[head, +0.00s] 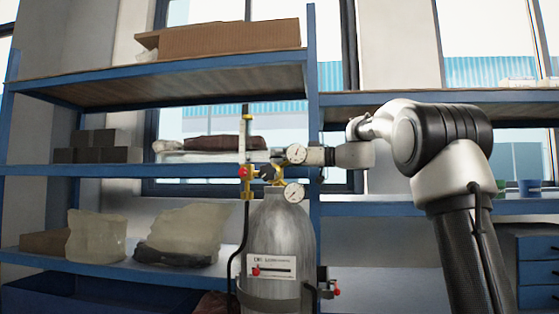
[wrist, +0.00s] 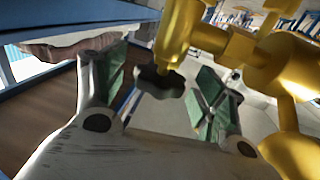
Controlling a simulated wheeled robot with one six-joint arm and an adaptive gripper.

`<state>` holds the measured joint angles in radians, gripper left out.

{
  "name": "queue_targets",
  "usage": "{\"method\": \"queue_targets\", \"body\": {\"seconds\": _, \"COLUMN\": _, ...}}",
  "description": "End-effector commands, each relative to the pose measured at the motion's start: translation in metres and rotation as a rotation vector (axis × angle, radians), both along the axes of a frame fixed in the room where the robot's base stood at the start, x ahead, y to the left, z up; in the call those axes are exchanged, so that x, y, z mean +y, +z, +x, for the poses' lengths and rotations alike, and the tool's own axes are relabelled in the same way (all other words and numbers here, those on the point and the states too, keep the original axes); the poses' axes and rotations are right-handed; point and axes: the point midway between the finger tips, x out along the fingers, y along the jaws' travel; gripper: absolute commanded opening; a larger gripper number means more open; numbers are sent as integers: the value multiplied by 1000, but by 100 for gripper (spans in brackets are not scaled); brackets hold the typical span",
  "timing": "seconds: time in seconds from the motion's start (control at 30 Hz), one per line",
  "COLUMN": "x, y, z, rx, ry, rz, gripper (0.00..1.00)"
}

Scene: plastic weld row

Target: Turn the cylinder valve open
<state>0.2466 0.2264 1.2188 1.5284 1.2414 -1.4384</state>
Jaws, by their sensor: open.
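The grey gas cylinder (head: 274,240) stands upright in front of the shelves, with a white label. On top is a yellow brass valve body, which fills the upper right of the wrist view (wrist: 265,62). Its dark, lobed valve knob (head: 267,172) also shows in the wrist view (wrist: 160,82). My gripper (wrist: 160,88) is open, one green-padded finger on each side of the knob in the picture. I see no clear contact, and cannot tell whether the fingertips reach around it. In the head view my gripper (head: 312,156) comes from the right, partly behind the upper gauge.
Two round gauges (head: 295,153) (head: 294,193) sit close to my gripper. A red knob (head: 243,172) is left of the valve, with a black hose hanging below. Blue shelves (head: 150,171) hold a cardboard box (head: 228,38) and plastic-wrapped bags (head: 183,232) behind.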

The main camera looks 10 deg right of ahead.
Motion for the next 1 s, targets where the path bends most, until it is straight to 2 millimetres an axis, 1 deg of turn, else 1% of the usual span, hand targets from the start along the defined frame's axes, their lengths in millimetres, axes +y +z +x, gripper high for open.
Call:
{"method": "queue_targets", "body": {"seconds": 0.1, "x": 7, "y": 0, "z": 4, "rx": 0, "ry": 1, "rz": 0, "gripper": 71}}
{"method": "queue_targets", "body": {"seconds": 0.37, "x": 7, "y": 0, "z": 5, "rx": 0, "ry": -1, "rz": 0, "gripper": 71}}
{"method": "queue_targets", "body": {"seconds": 0.4, "x": 7, "y": 0, "z": 5, "rx": 0, "ry": -1, "rz": 0, "gripper": 63}}
{"method": "queue_targets", "body": {"seconds": 0.57, "x": 7, "y": 0, "z": 5, "rx": 1, "ry": -1, "rz": -1, "gripper": 34}}
{"method": "queue_targets", "body": {"seconds": 0.6, "x": 7, "y": 0, "z": 5, "rx": 1, "ry": -1, "rz": -1, "gripper": 27}}
{"method": "queue_targets", "body": {"seconds": 0.63, "x": 7, "y": 0, "z": 5, "rx": 1, "ry": -1, "rz": -1, "gripper": 25}}
{"method": "queue_targets", "body": {"seconds": 0.83, "x": 7, "y": 0, "z": 5, "rx": 1, "ry": 9, "rz": -1, "gripper": 25}}
{"method": "queue_targets", "body": {"seconds": 1.0, "x": 7, "y": -1, "z": 6, "rx": 0, "ry": 62, "rz": -1, "gripper": 25}}
